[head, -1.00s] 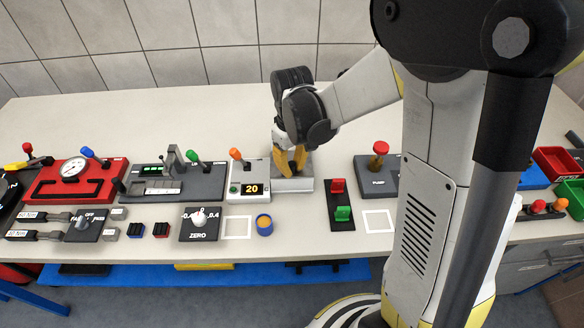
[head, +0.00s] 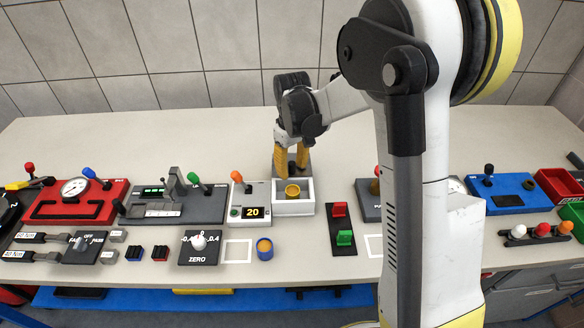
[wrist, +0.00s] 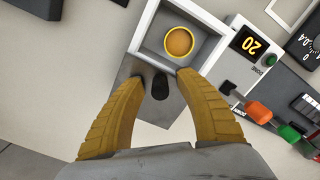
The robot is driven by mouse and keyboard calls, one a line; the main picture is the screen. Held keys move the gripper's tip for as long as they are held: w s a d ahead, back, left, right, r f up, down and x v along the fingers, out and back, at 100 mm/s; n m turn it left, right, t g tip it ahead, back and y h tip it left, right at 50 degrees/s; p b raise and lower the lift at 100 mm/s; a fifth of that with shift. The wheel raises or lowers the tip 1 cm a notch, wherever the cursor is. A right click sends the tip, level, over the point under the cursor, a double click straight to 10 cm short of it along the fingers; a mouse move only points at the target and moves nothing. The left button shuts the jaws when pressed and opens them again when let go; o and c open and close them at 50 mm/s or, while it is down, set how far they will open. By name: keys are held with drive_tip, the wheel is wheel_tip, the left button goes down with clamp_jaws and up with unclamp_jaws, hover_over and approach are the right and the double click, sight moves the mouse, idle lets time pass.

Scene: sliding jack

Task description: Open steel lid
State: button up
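The white box (head: 293,209) stands open in the middle of the table, with a brass-yellow round cup (head: 292,191) inside. The wrist view also shows the box (wrist: 146,22) and the cup (wrist: 179,41). The steel lid (wrist: 150,117) is a flat grey plate lying back from the opening. Its black knob (wrist: 160,87) sits between my yellow fingers. My gripper (wrist: 157,78) is open around the knob, with gaps on both sides. In the head view, my gripper (head: 291,166) stands just behind the box and hides most of the lid.
A panel reading 20 (head: 250,203) with an orange lever stands close left of the box. A red and green switch panel (head: 342,228) stands to the right. Bare table lies behind the box.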

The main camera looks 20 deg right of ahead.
wheel_tip(320, 180, up, 12)
idle(0.6)
drive_tip(key=s+a+m+t+b, duration=0.1)
drive_tip(key=s+m+t, duration=0.3)
drive_tip(key=s, duration=1.7)
drive_tip(key=a+t, duration=0.1)
drive_tip(key=t, duration=0.2)
drive_tip(key=shift+a+r+b, duration=0.35)
drive_tip(key=shift+a+r, duration=0.05)
